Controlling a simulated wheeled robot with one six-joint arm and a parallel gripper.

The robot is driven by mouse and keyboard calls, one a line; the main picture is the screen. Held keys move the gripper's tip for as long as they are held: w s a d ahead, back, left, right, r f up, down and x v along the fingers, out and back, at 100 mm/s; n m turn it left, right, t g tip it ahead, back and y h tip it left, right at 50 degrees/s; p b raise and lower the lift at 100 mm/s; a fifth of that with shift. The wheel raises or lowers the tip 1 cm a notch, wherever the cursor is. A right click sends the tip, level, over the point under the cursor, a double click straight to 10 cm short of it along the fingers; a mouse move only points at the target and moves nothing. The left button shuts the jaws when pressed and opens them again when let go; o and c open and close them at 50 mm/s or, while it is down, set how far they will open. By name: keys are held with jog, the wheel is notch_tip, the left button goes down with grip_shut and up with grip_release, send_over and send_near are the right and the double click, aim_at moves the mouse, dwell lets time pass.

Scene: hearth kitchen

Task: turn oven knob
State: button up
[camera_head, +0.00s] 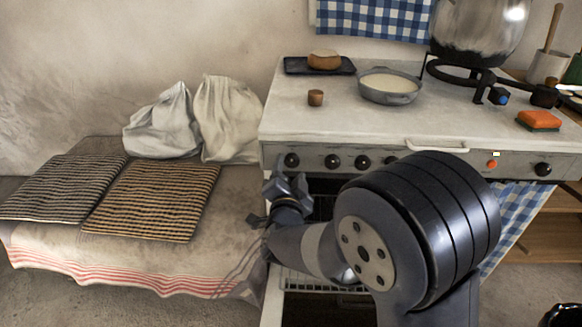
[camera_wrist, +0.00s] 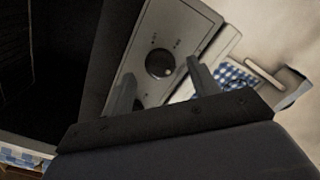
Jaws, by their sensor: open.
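Part of the row is hidden behind my arm. My gripper (camera_head: 288,187) is at the left end of the panel, just below the leftmost knob in the head view. In the wrist view a black knob (camera_wrist: 159,63) with small marks around it shows between the two fingers of my gripper (camera_wrist: 160,72). The fingers are apart and empty. I cannot tell whether they touch the knob.
A white towel bar (camera_head: 437,148) juts from the front. A cloth-covered bench (camera_head: 150,262) with striped mats stands left.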

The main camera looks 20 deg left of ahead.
aim_at(292, 161)
jog(key=shift+x, duration=1.5)
jog(key=shift+c, duration=0.4)
jog(key=c, duration=0.9)
